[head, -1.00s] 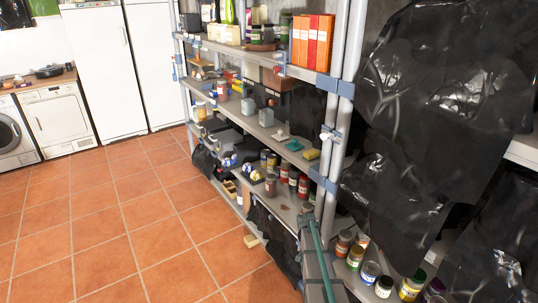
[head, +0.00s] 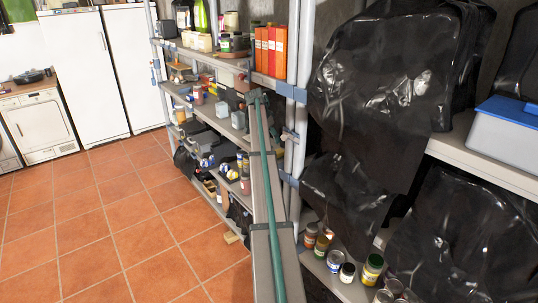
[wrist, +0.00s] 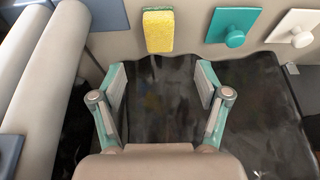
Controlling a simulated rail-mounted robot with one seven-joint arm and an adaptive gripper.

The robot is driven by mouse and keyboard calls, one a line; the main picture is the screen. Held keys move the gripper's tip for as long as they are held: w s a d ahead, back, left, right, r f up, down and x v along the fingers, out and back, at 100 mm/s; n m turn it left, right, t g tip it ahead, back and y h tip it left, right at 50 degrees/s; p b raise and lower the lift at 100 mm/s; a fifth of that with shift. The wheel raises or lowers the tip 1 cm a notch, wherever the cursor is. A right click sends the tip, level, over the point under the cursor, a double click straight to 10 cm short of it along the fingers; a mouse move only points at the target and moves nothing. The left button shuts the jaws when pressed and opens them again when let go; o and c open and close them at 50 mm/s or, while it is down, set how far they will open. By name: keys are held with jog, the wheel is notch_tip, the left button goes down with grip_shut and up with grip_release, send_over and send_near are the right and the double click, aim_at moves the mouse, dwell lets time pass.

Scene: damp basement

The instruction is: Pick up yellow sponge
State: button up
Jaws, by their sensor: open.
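The yellow sponge (wrist: 158,31) lies on a grey shelf (wrist: 184,50) near its edge, at the top middle of the wrist view. It is a small block with a green layer along one side. My gripper (wrist: 160,77) is open and empty, its two fingers spread wide. The sponge lies beyond the fingertips, roughly in line with the gap between them, and nothing touches it. In the head view my arm covers the part of the shelf unit around the sponge, so I cannot make the sponge out there.
Right of the sponge lie a teal square with a round knob (wrist: 235,28) and a similar white one (wrist: 296,30). A pale shelf post (wrist: 45,85) stands close on the left. Black plastic sheeting (head: 385,90) hangs right of the shelves. The tiled floor (head: 130,230) is clear.

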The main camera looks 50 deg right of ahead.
aim_at(278, 151)
jog(key=p+x, duration=0.4)
jog(key=x, duration=0.6)
jog(key=shift+d+f, duration=0.15)
jog(key=shift+f, duration=0.15)
jog(key=c, duration=1)
